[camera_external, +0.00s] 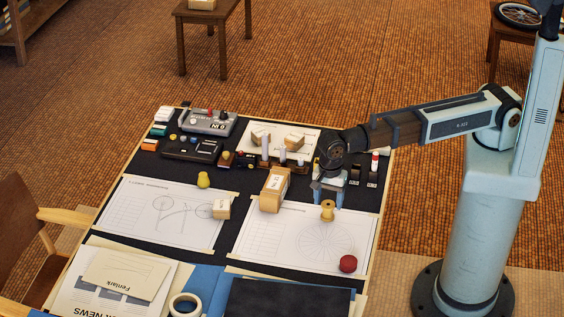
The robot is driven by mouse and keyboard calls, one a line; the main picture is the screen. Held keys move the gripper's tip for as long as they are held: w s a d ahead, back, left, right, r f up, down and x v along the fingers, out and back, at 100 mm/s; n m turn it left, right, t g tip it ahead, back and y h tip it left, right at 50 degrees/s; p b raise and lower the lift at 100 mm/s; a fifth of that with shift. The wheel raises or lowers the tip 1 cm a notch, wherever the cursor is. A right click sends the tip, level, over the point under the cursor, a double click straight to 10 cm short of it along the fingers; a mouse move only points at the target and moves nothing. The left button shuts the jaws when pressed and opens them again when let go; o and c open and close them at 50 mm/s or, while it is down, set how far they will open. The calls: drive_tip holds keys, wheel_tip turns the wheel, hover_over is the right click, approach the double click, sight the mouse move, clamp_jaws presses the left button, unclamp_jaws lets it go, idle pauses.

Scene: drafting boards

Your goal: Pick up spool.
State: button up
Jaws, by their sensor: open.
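A tan wooden spool (327,211) stands on the drafting sheet (270,240) with the wheel drawing, at the right of the table. My gripper (328,200) points down just behind and above the spool. Its two fingers are apart, one at each side of the spool's top in this view. Whether they touch the spool or are level with it cannot be told. Nothing is seen held between the fingers.
A dark red ball (348,263) lies in front of the spool. A wooden block (273,190) stands to its left, with a smaller block (221,208) and a yellow pawn-like piece (203,180) beyond. Several small items crowd the back. The sheet's front middle is clear.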

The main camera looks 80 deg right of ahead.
sight(328, 204)
drive_tip(key=shift+d+f, duration=0.1)
drive_tip(key=shift+f, duration=1.4)
drive_tip(key=c, duration=1)
